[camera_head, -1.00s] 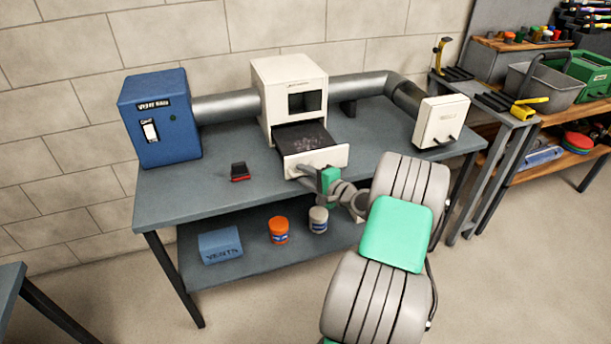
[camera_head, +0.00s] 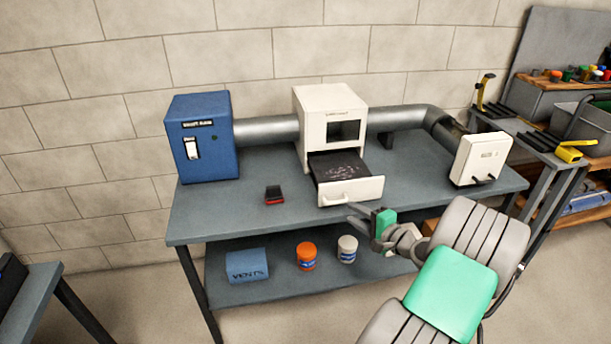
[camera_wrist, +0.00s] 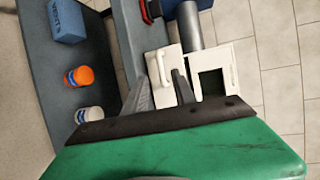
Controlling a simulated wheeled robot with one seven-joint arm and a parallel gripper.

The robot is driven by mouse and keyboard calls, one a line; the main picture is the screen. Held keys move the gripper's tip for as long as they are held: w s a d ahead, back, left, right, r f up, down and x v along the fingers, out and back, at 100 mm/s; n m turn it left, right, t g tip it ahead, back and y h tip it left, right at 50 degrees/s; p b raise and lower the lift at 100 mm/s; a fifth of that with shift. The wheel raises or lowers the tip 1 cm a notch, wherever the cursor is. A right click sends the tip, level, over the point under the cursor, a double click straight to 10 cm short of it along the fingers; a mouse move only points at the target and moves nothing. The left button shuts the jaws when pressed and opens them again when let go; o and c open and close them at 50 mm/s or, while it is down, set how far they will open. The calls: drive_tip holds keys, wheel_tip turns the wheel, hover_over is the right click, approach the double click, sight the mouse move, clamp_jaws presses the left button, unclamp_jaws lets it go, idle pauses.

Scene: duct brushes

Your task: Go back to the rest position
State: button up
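The white filter box (camera_head: 312,112) stands on the grey bench with its drawer (camera_head: 368,189) pulled out. A dark tray with pale specks shows inside the drawer. My gripper (camera_head: 352,211) is just in front of and below the drawer front, apart from it as far as I can see. In the wrist view, my two fingers (camera_wrist: 170,85) stand apart with a gap between them and nothing held. The drawer front also shows beyond the fingertips in the wrist view (camera_wrist: 160,63).
A blue switch box (camera_head: 215,160), a red-and-black brush (camera_head: 274,195) and a white panel box (camera_head: 478,160) are on the bench (camera_head: 225,215). A blue block (camera_head: 247,265), an orange jar (camera_head: 306,257) and a white jar (camera_head: 347,250) sit on the lower shelf. Open floor lies in front.

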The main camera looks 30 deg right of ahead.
drive_tip(key=a+r+n+g+p, duration=0.2)
drive_tip(key=a+r+n+g, duration=0.15)
drive_tip(key=a, duration=0.45)
drive_tip(key=a+r+n+g+y+p, duration=0.1)
drive_tip(key=a+r+n+g+p, duration=0.15)
drive_tip(key=a+n, duration=0.4)
drive_tip(key=a+r+n+g+p, duration=0.3)
drive_tip(key=a, duration=0.7)
drive_tip(key=s+a+r+n+g+h+p, duration=0.1)
drive_tip(key=s+a+r+n, duration=0.1)
drive_tip(key=s, duration=0.5)
drive_tip(key=s+a+r+n+g+h+p, duration=0.2)
drive_tip(key=s+a+r, duration=0.2)
drive_tip(key=s, duration=0.4)
drive_tip(key=shift+a+r+n, duration=0.2)
drive_tip(key=shift+r+n, duration=0.1)
drive_tip(key=shift+n, duration=0.1)
drive_tip(key=shift+w+d, duration=0.1)
